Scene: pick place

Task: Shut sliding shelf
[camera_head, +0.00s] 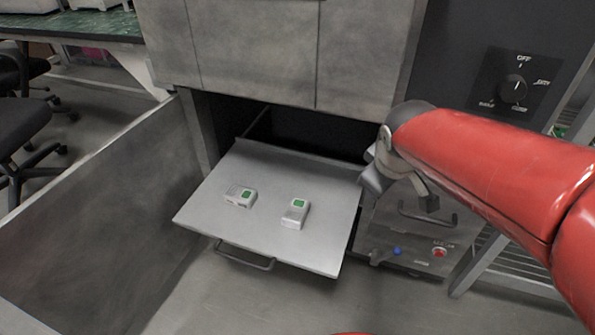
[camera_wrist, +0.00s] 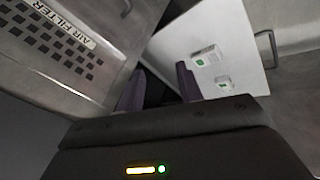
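The sliding shelf (camera_head: 265,235) is a flat grey-white tray pulled out of a dark cabinet opening. It has a bar handle (camera_head: 245,257) on its front edge. In the wrist view the shelf (camera_wrist: 235,25) is at the upper right, with its handle (camera_wrist: 266,48) at the far right. My gripper (camera_head: 372,180) is beside the shelf's right edge, near the cabinet front. In the wrist view my gripper (camera_wrist: 160,85) shows two dark fingers apart with nothing between them.
Two small white boxes with green labels, a left one (camera_head: 241,197) and a right one (camera_head: 296,214), lie on the shelf. An open metal door (camera_head: 95,225) stands left of it. A panel with handle and buttons (camera_head: 420,245) is at right. Floor before the shelf is clear.

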